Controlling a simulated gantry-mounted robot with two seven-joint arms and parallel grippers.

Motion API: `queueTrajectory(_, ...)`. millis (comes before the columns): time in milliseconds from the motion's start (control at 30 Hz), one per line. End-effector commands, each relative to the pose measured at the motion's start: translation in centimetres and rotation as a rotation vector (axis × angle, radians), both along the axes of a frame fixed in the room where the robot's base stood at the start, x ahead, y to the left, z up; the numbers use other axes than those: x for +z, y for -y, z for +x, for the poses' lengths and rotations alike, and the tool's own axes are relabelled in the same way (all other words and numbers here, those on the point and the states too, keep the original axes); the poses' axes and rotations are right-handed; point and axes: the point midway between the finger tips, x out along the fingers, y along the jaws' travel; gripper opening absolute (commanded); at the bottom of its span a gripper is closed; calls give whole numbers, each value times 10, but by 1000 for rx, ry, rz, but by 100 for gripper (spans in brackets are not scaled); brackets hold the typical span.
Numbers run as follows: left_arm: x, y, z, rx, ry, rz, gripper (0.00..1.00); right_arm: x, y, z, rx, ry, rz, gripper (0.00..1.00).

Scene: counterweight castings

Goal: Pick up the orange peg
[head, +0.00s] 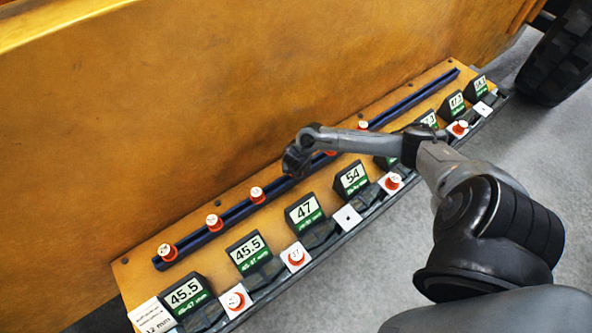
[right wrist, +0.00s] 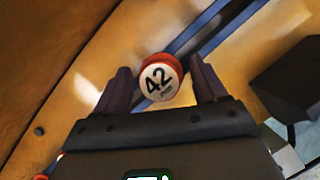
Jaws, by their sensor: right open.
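In the right wrist view an orange peg (right wrist: 160,78) with a white top marked "42" stands at the blue rail (right wrist: 222,25). My right gripper (right wrist: 160,85) is open, with one finger on each side of this peg and small gaps beside it. In the head view my right gripper (head: 293,165) is over the rail (head: 410,103), and no peg can be made out under it. Other orange pegs stand along the rail, such as one at the left end (head: 167,251) and one left of the gripper (head: 257,194). My left gripper is not in view.
A front row of black stands with number displays, such as "47" (head: 304,211), runs along the orange board (head: 140,270). White pads in front hold more orange pegs (head: 296,257); one pad (head: 347,217) is empty. A large orange wall (head: 150,120) rises behind.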

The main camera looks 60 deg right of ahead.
Motion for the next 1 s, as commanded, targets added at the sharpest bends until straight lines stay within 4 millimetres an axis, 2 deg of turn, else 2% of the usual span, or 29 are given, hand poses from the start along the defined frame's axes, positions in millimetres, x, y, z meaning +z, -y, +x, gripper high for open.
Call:
queueTrajectory(33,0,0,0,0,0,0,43,0,0,0,0,0,0,72)
queueTrajectory(333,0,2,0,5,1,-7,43,0,0,0,0,0,0,26)
queueTrajectory(733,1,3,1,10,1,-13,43,5,0,1,1,2,0,24)
queueTrajectory(867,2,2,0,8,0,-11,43,14,0,1,0,2,0,24)
queueTrajectory(1000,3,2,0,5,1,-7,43,30,0,1,0,4,0,24)
